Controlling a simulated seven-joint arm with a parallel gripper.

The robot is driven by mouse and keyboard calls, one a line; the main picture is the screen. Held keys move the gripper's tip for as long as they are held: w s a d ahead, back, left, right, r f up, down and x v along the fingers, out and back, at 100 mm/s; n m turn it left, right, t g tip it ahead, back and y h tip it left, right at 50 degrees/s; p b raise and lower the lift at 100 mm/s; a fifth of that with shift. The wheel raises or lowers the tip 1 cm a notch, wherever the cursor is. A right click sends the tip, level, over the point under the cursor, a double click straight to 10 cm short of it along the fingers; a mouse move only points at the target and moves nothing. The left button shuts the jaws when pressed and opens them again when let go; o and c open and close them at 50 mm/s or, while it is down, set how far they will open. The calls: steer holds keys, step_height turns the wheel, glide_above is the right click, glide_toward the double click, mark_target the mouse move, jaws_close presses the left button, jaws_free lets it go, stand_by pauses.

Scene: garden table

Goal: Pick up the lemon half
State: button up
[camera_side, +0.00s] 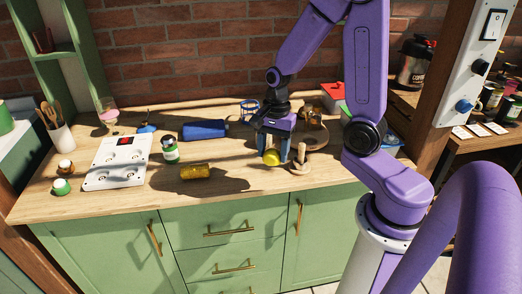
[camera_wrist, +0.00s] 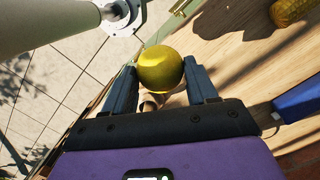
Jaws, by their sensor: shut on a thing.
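The lemon half (camera_side: 271,157) is a yellow rounded piece held at the tip of my gripper (camera_side: 272,150), above the wooden counter near its front edge. In the wrist view the lemon half (camera_wrist: 160,68) sits between the two dark fingers of my gripper (camera_wrist: 161,85). The fingers press on its left and right sides. Its rounded yellow side shows; a cut face is not visible.
A wooden stand with a peg (camera_side: 300,160) is just right of my gripper.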

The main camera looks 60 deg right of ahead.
steer(key=shift+s+a+r, duration=0.1)
steer(key=shift+s+r, duration=0.2)
steer(key=shift+s, duration=0.35)
steer(key=shift+s+a+r, duration=0.1)
steer(key=shift+s+r, duration=0.25)
steer(key=shift+s, duration=0.35)
steer(key=shift+s+a+r, duration=0.1)
steer(key=shift+s+r, duration=0.2)
steer(key=shift+s, duration=0.35)
